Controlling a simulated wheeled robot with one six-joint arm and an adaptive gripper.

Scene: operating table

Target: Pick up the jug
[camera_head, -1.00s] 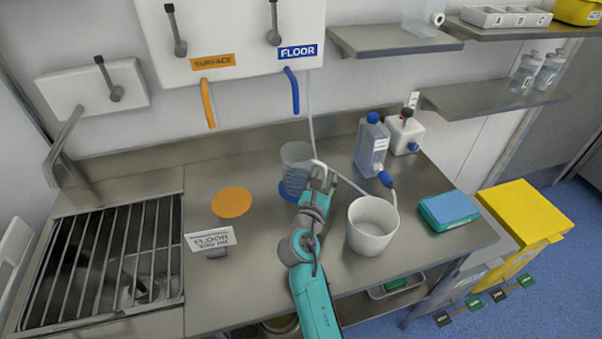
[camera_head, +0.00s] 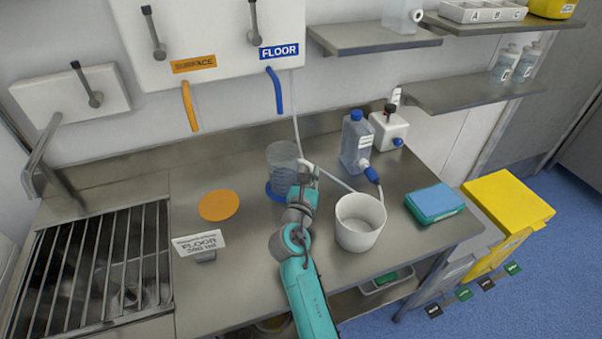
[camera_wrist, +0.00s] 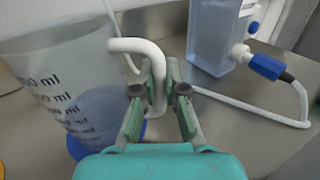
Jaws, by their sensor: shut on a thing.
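The jug (camera_head: 283,163) is clear grey with ml marks and stands upright over the blue disc (camera_head: 273,193) on the steel counter. In the wrist view the jug (camera_wrist: 62,85) fills the left side, with bluish liquid low inside. Its white handle (camera_wrist: 138,45) curves out towards me. My gripper (camera_wrist: 159,97) is shut on the handle, which passes between the fingers; the gripper also shows in the head view (camera_head: 308,177). I cannot tell whether the jug's base touches the disc (camera_wrist: 77,148).
A white bucket (camera_head: 360,236) stands close on the right. A bottle (camera_head: 353,145) with a blue cap and hose is behind it. The blue FLOOR spout (camera_head: 275,92) hangs above the jug.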

